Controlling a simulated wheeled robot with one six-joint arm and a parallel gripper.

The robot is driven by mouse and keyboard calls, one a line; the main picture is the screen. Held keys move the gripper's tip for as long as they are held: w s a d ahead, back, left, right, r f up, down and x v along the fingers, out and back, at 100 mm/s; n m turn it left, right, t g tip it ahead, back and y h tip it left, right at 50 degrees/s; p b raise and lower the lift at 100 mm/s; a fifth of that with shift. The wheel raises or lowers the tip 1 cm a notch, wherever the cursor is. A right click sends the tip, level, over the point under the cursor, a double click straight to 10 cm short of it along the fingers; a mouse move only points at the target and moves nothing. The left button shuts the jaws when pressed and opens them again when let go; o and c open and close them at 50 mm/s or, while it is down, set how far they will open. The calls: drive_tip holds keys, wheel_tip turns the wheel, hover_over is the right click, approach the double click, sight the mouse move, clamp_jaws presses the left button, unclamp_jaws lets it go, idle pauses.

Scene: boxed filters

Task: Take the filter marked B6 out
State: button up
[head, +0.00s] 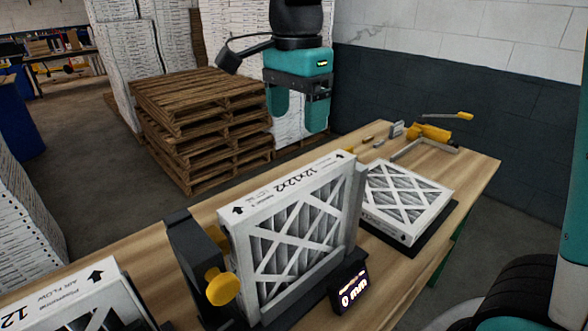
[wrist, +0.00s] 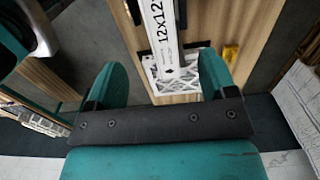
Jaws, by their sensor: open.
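A white framed pleated filter (head: 296,235) marked 12x12x2 stands upright in a dark fixture (head: 187,250) with a yellow knob (head: 222,288). A second filter (head: 405,200) lies flat on a black pad to its right. A third filter (head: 75,305) is partly cut off at the lower left. I cannot read B6 on any of them. My gripper (head: 297,118) is open and empty, pointing down above and behind the upright filter, apart from it. In the wrist view the upright filter's top edge (wrist: 160,35) shows beyond and between the open fingers (wrist: 165,82).
A small display (head: 352,292) reading 0 mm sits at the fixture's front right. A yellow-handled tool (head: 430,132) and small items lie at the wooden bench's (head: 475,165) far end. Stacked pallets (head: 200,120) stand behind the bench.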

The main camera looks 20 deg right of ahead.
sight(294, 196)
wheel_tip(294, 196, down, 16)
drive_tip(key=shift+s+f+p, duration=0.1)
drive_tip(key=shift+f+p, duration=0.1)
drive_tip(key=shift+p, duration=1.05)
drive_tip(key=c, duration=1.1)
drive_tip(key=shift+o, duration=0.2)
drive_tip(key=shift+a+r, duration=0.15)
drive_tip(key=shift+a, duration=0.15)
drive_tip(key=o, duration=0.7)
drive_tip(key=shift+c, duration=0.2)
